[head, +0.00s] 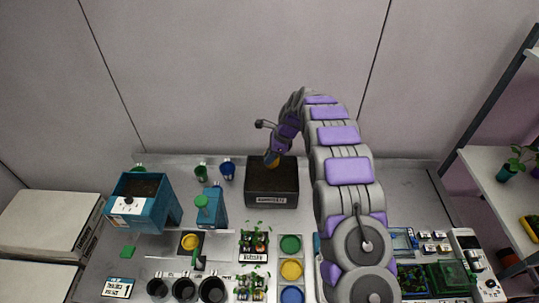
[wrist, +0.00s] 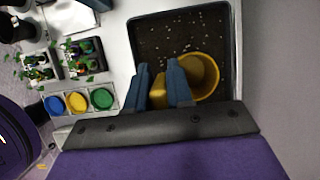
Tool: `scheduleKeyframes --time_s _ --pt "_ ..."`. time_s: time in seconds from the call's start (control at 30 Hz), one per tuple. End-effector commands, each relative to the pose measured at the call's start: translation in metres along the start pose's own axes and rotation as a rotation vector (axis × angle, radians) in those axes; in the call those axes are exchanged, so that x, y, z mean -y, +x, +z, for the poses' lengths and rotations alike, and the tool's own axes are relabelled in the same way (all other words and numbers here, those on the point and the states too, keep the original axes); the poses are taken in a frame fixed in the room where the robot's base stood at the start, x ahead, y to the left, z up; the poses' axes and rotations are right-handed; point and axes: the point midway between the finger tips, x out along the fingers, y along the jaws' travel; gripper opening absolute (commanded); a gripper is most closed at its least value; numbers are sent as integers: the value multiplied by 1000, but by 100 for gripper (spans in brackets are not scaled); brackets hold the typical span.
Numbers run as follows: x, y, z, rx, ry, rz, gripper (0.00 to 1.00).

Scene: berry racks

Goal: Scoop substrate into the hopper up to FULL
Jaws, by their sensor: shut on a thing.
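My gripper (wrist: 163,80) is shut on the yellow handle of a round yellow scoop (wrist: 207,82). The scoop is in or just above the dark, speckled substrate (wrist: 175,32) in a black box (wrist: 137,32); its exact depth is unclear. In the head view my gripper (head: 272,157) is over this black box (head: 270,190), and only a bit of yellow shows. The teal hopper (head: 160,213) stands at the left with dark material inside and a white plate on its front. Its level marks are too small to read.
A teal stand with a green top (head: 208,207) stands between hopper and box. Green (head: 201,171) and blue (head: 227,170) cups are behind it. Shelves with plants (head: 515,165) stand at right.

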Motion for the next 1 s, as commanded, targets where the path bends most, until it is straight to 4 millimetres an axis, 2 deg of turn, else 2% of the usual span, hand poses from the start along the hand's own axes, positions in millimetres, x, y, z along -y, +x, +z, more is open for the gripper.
scheduleKeyframes --time_s 0.1,1.0 --pt "0 14 -6 0 0 0 0" --pt "-1 102 -42 0 0 1 0"
